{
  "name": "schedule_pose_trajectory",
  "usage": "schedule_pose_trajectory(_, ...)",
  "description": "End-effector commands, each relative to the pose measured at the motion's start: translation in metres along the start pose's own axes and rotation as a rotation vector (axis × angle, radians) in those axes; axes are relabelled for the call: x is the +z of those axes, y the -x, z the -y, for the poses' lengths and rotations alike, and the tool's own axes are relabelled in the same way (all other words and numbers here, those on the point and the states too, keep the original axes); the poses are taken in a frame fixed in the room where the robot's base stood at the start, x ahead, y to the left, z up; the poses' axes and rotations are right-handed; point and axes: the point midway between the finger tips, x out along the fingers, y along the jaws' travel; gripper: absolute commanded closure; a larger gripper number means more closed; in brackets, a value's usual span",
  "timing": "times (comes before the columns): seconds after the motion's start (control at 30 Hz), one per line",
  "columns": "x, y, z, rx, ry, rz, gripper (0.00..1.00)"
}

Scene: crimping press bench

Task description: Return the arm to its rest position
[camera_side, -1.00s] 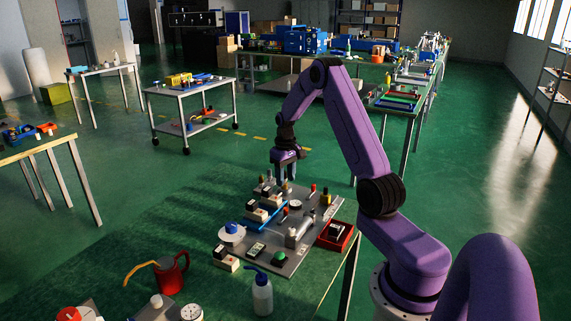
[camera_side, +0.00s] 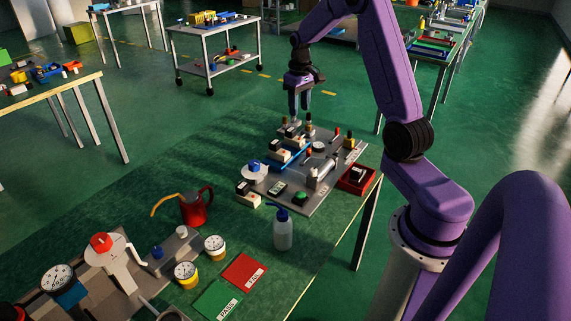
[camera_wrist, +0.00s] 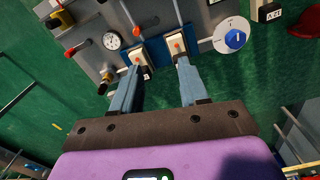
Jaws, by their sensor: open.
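My gripper (camera_side: 299,112) is open and empty above the back edge of the grey panel (camera_side: 320,195) in the side view, pointing down. In the wrist view the two grey-blue fingers of my gripper (camera_wrist: 158,72) stand apart, with nothing between them. The fingers overlap the blocks in the picture, but the side view shows the gripper raised. My arm is bent and extended over the bench.
The bench also holds a red jug (camera_side: 197,207), a wash bottle (camera_side: 282,230), a red tray (camera_side: 357,181), a red FAIL card (camera_side: 244,271), a green PASS card (camera_side: 217,299) and a press with a red cap (camera_side: 101,243). A wheeled cart (camera_side: 213,52) stands behind. Air above the bench is free.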

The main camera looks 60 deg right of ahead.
Motion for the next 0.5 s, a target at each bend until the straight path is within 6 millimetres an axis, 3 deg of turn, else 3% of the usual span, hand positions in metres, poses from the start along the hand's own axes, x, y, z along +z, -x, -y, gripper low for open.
schedule_pose_trajectory(0.03, 0.002, 0.007, 0.024, 0.0, 0.051, -0.003, 0.56)
schedule_pose_trajectory(0.2, 0.021, 0.024, 0.097, 0.0, 0.214, -0.007, 0.56)
schedule_pose_trajectory(0.37, 0.054, 0.038, 0.157, -0.002, 0.366, -0.01, 0.56)
schedule_pose_trajectory(0.5, 0.091, 0.048, 0.2, -0.004, 0.499, -0.013, 0.56)
